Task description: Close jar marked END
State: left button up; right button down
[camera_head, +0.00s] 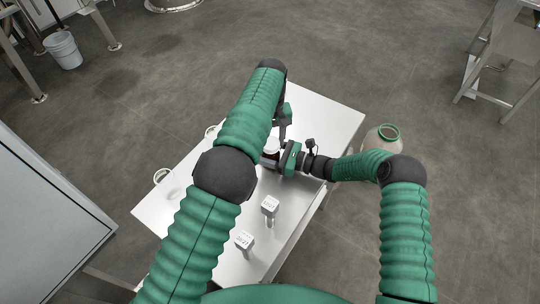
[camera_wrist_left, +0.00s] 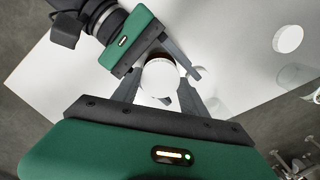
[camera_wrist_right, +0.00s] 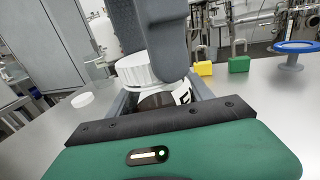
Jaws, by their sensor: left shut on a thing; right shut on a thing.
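A dark jar (camera_wrist_right: 160,99) with a ribbed white lid (camera_wrist_right: 138,70) stands on the white table; part of a black letter shows on its label, but the word cannot be read. The jar also shows in the head view (camera_head: 270,157), partly hidden by my arms. My right gripper (camera_head: 282,158) is shut on the jar body from the side. My left gripper (camera_wrist_left: 158,92) comes down from above and is shut on the lid, which sits at the top of the jar. Whether the lid is fully seated cannot be told.
Clear jars (camera_head: 163,176) stand along the left edge. A loose white cap (camera_wrist_right: 83,99) lies on the table. A green-rimmed container (camera_head: 385,138) is beyond the right edge.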

pick_arm(q)
jog(key=shift+d, duration=0.1)
jog(key=shift+c, duration=1.4)
jog(key=o, duration=1.6)
jog(key=shift+o, duration=0.2)
notch_tip(320, 180, up, 8)
jog(key=shift+w+f, duration=0.1)
jog(key=shift+f, duration=0.15)
pick_arm(e)
jog(key=shift+c, duration=1.6)
grip_release()
jog(key=shift+d, duration=0.1)
pick_arm(q)
jog(key=shift+f+b, duration=0.85)
jog(key=shift+f, duration=0.05)
pick_arm(e)
jog(key=v, duration=1.6)
jog(key=shift+s+d+f, duration=0.15)
jog(key=shift+d, duration=0.25)
